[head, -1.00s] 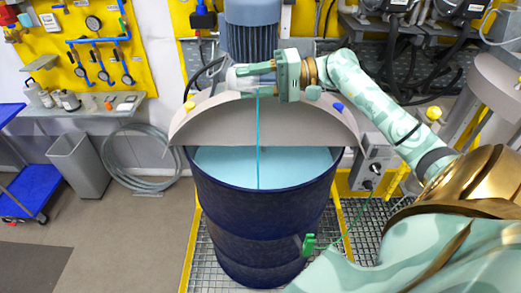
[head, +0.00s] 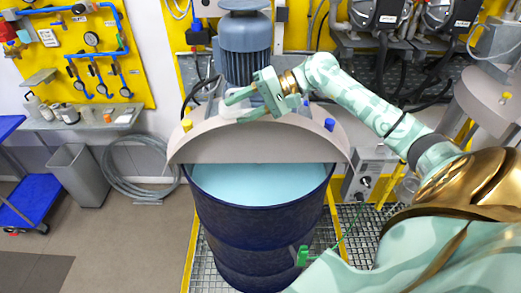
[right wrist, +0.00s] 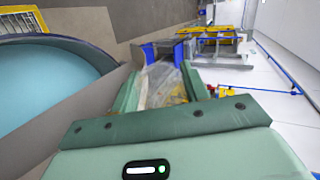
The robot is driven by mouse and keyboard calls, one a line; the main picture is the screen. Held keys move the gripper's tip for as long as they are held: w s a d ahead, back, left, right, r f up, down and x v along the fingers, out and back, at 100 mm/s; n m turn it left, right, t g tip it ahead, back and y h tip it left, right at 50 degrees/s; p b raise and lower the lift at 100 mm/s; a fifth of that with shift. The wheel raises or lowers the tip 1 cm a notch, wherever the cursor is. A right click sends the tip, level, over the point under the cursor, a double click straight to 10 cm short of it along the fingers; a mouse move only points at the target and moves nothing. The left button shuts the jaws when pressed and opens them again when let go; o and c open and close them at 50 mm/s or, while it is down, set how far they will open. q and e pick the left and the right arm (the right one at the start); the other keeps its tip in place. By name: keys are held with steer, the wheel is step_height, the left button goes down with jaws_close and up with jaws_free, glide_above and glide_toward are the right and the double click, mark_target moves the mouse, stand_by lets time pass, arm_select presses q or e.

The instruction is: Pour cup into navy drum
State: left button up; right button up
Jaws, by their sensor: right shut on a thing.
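The navy drum (head: 262,225) stands upright on a grating, holding light blue liquid (head: 262,183). A grey half lid (head: 258,143) covers its back part. My right gripper (head: 233,107) is above the lid's left half, fingers pointing left, shut on a clear cup. The cup is faint in the head view; in the right wrist view the clear cup (right wrist: 165,86) shows between the fingers. Its tilt and contents are hard to tell. The right wrist view also shows the drum's liquid (right wrist: 45,80) at the left. My left gripper is out of view.
A blue-grey motor (head: 245,47) stands behind the lid. Yellow (head: 187,125) and blue (head: 329,124) knobs sit on the lid. A green clamp (head: 302,255) with a wire is on the drum's front right. A grey bin (head: 78,172) and blue cart (head: 30,200) stand left.

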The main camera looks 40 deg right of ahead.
mark_target(222, 101)
steer(key=g+h+p, duration=0.1)
steer(key=w+r+g+h+p, duration=0.1)
steer(key=p, duration=0.1)
steer(key=shift+w+a+r+m, duration=0.1)
steer(key=shift+a+r+m, duration=0.05)
steer(key=shift+a+m, duration=0.25)
steer(key=r+g+p, duration=0.1)
steer(key=p, duration=0.5)
steer(key=shift+d+r+h, duration=0.1)
steer(key=shift+d+h, duration=0.05)
steer(key=shift+h, duration=0.15)
steer(key=shift+w+a+f+m+g+h, duration=0.2)
steer(key=shift+a+f+m+g+h, duration=0.1)
steer(key=shift+f+g+h, duration=0.3)
steer(key=shift+w+a+f+g+h, duration=0.15)
steer(key=shift+w+a+g+h, duration=0.15)
steer(key=shift+w+g, duration=0.4)
steer(key=shift+w+a+g, duration=0.15)
steer(key=shift+w+g, duration=0.15)
steer(key=shift+w, duration=0.05)
steer(key=shift+w+a+r+m+g+h, duration=0.3)
steer(key=shift+w+r+m+g+h, duration=0.1)
steer(key=shift+w+r+g+h, duration=0.25)
steer(key=shift+w+a+f+m+g+h, duration=0.2)
steer(key=shift+w+a+f+g+h, duration=0.2)
steer(key=shift+w+g+h, duration=0.25)
steer(key=shift+w+a+f+m+g+h, duration=0.25)
steer(key=shift+w+a+g, duration=0.2)
steer(key=shift+g, duration=0.35)
steer(key=shift+f, duration=0.1)
